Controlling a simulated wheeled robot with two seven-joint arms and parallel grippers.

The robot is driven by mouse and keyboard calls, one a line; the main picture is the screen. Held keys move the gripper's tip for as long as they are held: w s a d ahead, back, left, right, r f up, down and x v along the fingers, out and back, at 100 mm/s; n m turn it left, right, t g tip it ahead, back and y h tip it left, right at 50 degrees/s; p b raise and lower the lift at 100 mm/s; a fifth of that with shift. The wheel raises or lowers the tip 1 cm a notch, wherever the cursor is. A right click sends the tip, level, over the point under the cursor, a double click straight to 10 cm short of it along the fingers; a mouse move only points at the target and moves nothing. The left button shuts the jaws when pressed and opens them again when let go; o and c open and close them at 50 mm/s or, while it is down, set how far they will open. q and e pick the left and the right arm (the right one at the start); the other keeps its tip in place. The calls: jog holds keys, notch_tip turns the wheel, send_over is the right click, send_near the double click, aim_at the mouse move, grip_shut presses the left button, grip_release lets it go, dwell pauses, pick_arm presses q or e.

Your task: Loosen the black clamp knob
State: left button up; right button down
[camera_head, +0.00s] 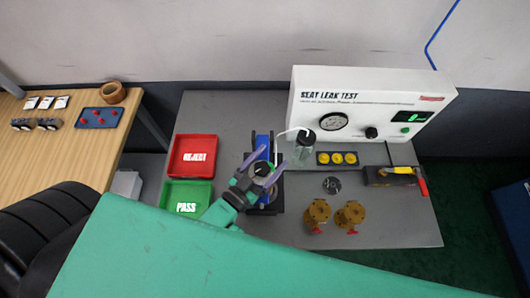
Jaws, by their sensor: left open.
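A clamp fixture with blue uprights (262,141) and a dark base stands near the middle of the grey bench. My left gripper (268,163) reaches over the fixture from the lower left. Its two purple-grey fingers are spread apart, with nothing seen held. A small round part shows between the fingers, but I cannot tell whether it is the black clamp knob or whether the fingers touch it. The gripper hides part of the fixture. My right gripper is not in view.
A red REJECT tray (176,171) and a green PASS tray (167,197) lie left of the fixture. Two brass valves (317,213) stand to the right front. The white SEAT LEAK TEST box (312,88) is behind.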

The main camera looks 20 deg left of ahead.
pick_arm(q)
jog(key=shift+s, duration=0.1)
jog(key=b+v, duration=0.1)
jog(key=v, duration=0.2)
jog(key=b+v, duration=0.1)
jog(key=v, duration=0.4)
jog(key=shift+s+a+f+b, duration=0.15)
jog(key=shift+s+f+b, duration=0.15)
jog(key=shift+s+b, duration=0.1)
jog(key=p, duration=0.3)
send_near(257, 176)
jog(key=shift+w+r, duration=0.3)
jog(key=shift+w, duration=0.05)
